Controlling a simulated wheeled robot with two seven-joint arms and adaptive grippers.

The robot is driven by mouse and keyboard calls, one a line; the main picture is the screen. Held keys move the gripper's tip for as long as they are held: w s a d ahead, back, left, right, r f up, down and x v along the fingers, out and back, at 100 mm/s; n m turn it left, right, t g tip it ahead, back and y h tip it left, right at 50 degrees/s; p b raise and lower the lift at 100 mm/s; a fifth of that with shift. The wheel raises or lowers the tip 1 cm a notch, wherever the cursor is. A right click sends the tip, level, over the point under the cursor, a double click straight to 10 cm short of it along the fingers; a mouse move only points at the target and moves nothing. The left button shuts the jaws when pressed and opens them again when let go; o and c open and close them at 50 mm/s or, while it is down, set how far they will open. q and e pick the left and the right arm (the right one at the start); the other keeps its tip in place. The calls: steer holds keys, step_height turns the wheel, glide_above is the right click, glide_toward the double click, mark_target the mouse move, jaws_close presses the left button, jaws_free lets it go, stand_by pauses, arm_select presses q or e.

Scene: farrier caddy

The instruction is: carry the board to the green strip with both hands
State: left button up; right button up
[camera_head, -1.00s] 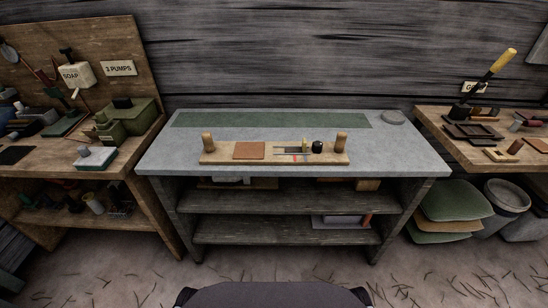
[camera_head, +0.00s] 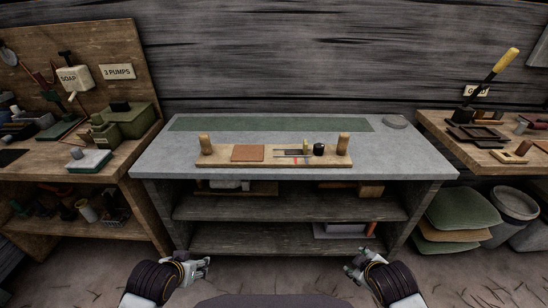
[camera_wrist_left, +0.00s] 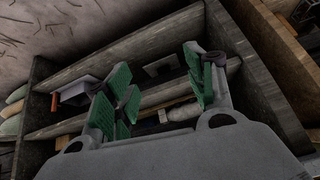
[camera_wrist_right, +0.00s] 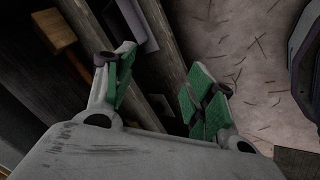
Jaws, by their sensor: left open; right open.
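The board (camera_head: 220,157) is a light wooden plank lying flat near the front edge of the grey worktop. It has an upright wooden peg handle at each end, the left one (camera_head: 205,145) and the right one (camera_head: 343,145). On it are a reddish-brown square, a dark round item and small tools. The green strip (camera_head: 270,124) lies along the back of the worktop, behind the board. My left gripper (camera_head: 206,267) is open and empty, in front of and below the worktop. My right gripper (camera_head: 352,258) is open and empty there too, on the right. Neither touches the board.
The grey worktop (camera_head: 400,160) has bare room between board and strip. A round grey item (camera_head: 395,121) sits at its back right. Open shelves (camera_head: 290,207) are below. Cluttered wooden benches stand left (camera_head: 120,158) and right (camera_head: 480,152).

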arm_select(q)
steer(key=w+a+r+t, duration=0.1)
steer(key=w+r+t, duration=0.2)
steer(key=w+r, duration=0.35)
arm_select(e)
steer(key=w+d+r+n+t, duration=0.2)
steer(key=w+r+n+t, duration=0.1)
steer(key=w+r+n, duration=0.35)
arm_select(q)
steer(key=m+t+h, duration=0.1)
steer(key=t+h, duration=0.3)
steer(key=t, duration=0.4)
glide_toward(202, 140)
steer(key=shift+v, duration=1.1)
arm_select(e)
steer(key=n+t+y, duration=0.4)
steer(key=n+t, duration=0.3)
steer(key=n, duration=1.6)
glide_toward(345, 147)
steer(key=shift+s+d+f+m, duration=0.1)
steer(key=shift+s+m, duration=0.05)
steer(key=shift+s, duration=0.35)
steer(key=shift+s+d+f+m, duration=0.1)
steer(key=shift+s+d, duration=0.05)
steer(key=shift+s, duration=0.35)
arm_select(q)
steer(key=shift+w+d+r, duration=0.15)
steer(key=shift+w, duration=0.05)
arm_select(e)
steer(key=shift+w, duration=0.25)
